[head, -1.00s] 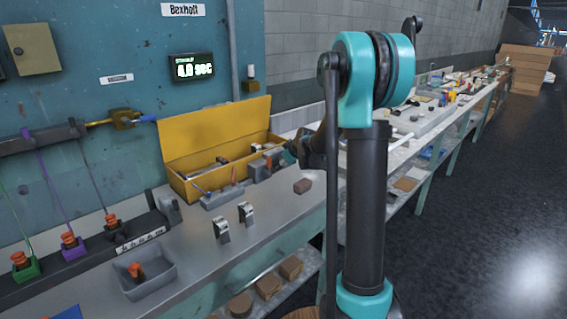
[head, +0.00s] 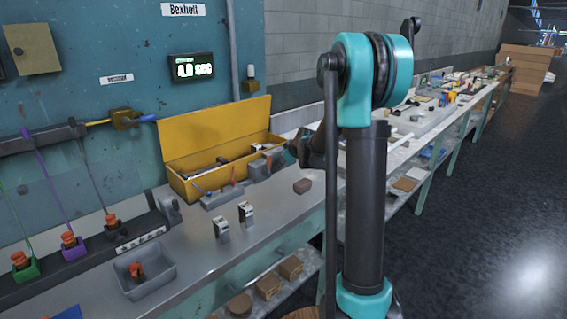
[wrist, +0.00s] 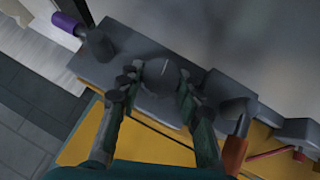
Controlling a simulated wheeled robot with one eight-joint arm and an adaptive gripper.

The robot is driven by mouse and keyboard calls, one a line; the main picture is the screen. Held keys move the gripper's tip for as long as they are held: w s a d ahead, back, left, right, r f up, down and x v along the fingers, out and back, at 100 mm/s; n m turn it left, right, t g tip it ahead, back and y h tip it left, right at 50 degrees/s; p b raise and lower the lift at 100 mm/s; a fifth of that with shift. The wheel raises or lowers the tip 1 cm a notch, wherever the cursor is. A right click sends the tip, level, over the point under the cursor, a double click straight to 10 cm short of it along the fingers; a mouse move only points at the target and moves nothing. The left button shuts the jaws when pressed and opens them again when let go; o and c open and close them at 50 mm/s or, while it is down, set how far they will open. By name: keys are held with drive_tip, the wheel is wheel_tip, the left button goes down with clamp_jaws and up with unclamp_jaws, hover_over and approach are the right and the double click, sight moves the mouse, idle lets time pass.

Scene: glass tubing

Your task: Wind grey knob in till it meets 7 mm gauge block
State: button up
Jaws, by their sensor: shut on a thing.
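The round grey knob (wrist: 160,75) sits on a grey fixture (wrist: 105,62) in the wrist view. My gripper (wrist: 160,88) has one finger on each side of the knob and is shut on it. In the head view the gripper is at the right end of the open yellow box, mostly hidden by my arm. A grey device (head: 258,168) stands there, beside the gripper. I cannot pick out the 7 mm gauge block in either view, nor see the gap between it and the knob.
A purple-ended cylinder (wrist: 68,22) and an orange-handled part (wrist: 236,150) flank the knob in the wrist view. The yellow box (head: 215,130) stands behind the device. A display (head: 192,67) hangs above.

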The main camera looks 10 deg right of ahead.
drive_tip(key=shift+d, duration=0.1)
drive_tip(key=m+g+y, duration=0.2)
drive_tip(key=shift+w+d+y, duration=0.2)
drive_tip(key=shift+y, duration=0.2)
drive_tip(key=m+g+y, duration=0.1)
drive_tip(key=y, duration=0.1)
drive_tip(key=m+g+y, duration=0.1)
drive_tip(key=y, duration=0.1)
drive_tip(key=shift+w+d+m+g, duration=0.1)
drive_tip(key=shift+d+m+g, duration=0.05)
drive_tip(key=shift+m+g, duration=0.15)
idle(0.5)
drive_tip(key=o, duration=1.2)
drive_tip(key=shift+c, duration=0.2)
drive_tip(key=v, duration=1.2)
